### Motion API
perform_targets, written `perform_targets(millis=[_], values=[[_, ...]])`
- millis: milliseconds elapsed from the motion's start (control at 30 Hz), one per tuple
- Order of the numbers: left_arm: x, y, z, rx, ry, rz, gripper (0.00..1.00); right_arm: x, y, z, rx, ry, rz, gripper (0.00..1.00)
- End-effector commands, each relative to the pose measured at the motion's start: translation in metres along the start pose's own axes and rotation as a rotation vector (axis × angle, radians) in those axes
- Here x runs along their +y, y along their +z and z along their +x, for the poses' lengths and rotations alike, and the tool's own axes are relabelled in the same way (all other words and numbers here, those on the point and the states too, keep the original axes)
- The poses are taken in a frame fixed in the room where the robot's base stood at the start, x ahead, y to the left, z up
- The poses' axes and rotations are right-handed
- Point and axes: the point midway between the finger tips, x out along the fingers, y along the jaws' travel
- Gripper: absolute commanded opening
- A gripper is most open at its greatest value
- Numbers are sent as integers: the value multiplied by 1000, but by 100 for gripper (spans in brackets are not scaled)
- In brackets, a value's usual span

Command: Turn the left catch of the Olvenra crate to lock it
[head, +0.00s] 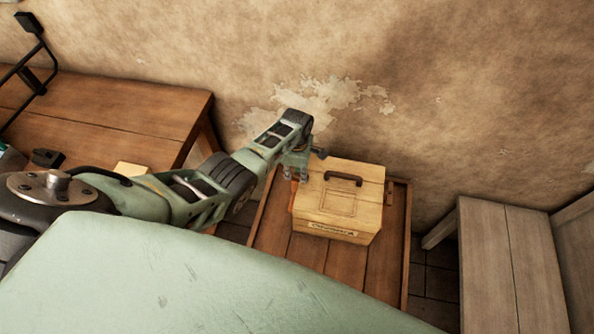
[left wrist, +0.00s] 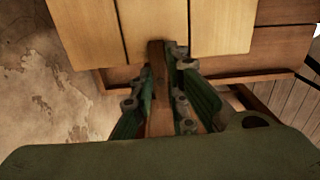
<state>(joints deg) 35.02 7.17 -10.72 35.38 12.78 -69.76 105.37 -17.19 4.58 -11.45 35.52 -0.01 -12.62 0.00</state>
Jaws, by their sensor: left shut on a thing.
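The Olvenra crate (head: 365,213) is a pale wooden box with a dark handle on its lid and a name label on its front. It stands on a low brown table. My left gripper (head: 293,177) is at the crate's left side, pointing down. In the left wrist view, my left gripper (left wrist: 166,75) is shut on the left catch (left wrist: 157,100), a brown wooden bar between its fingers against the crate's side (left wrist: 220,28). The fingers hide part of the catch. My right gripper is not in view.
The low table (head: 310,252) has bare boards in front of the crate. A brown bench (head: 150,105) stands at the left and a grey wooden bench (head: 505,260) at the right. The plastered wall (head: 450,90) is close behind the crate.

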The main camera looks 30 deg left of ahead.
Motion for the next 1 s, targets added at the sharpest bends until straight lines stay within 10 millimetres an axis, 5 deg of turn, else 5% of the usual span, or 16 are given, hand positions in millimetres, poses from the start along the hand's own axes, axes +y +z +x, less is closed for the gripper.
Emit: perform_targets(millis=[367, 400, 600, 1000], values=[[2, -2, -2, 2, 4, -8, 0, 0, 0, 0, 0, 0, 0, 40], [2, -2, -2, 2, 4, -8, 15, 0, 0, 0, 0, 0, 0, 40], [2, -1, -1, 1, 3, -7, 32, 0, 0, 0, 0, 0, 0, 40], [1, 0, -3, 0, 1, -5, 33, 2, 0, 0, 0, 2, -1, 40]])
